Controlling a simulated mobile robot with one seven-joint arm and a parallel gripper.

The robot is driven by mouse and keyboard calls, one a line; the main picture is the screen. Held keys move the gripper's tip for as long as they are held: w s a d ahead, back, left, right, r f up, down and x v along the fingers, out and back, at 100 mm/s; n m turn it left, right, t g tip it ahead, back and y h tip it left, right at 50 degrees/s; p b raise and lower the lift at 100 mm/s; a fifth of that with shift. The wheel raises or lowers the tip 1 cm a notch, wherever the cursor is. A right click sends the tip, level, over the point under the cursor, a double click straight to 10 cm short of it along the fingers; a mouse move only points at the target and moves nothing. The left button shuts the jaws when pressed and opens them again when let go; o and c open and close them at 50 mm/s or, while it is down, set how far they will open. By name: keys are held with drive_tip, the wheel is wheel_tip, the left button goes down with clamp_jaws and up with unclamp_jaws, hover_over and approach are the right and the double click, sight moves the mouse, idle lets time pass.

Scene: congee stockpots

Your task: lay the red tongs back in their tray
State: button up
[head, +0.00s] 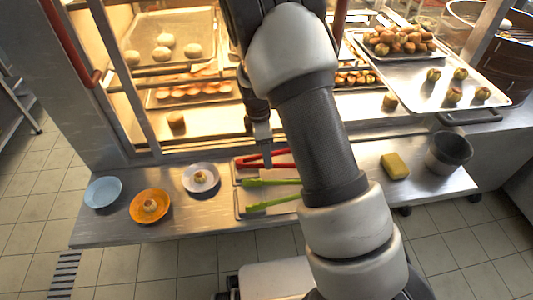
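The red tongs (280,164) are at the back part of a shallow metal tray (237,207) on the steel counter. I cannot tell whether they rest in it or are above it. Green tongs (270,182) lie in the front part of the same tray, their ends spread to the left. My gripper (264,160) points down at the red tongs, its tip overlapping them. It is seen edge-on, so whether its fingers are closed on them is unclear. My arm hides the right side of the tray.
Left of the tray are a white plate (212,186), an orange plate (138,219) with food and a blue plate (103,192). To the right are a yellow sponge (395,166) and a dark pot (448,152). A lit cabinet with bun trays (205,26) stands close behind.

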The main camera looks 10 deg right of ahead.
wheel_tip(320, 180, up, 15)
drive_tip(key=a+p, duration=0.1)
drive_tip(key=p, duration=0.2)
drive_tip(key=shift+a+r, duration=0.2)
drive_tip(key=shift+a, duration=0.15)
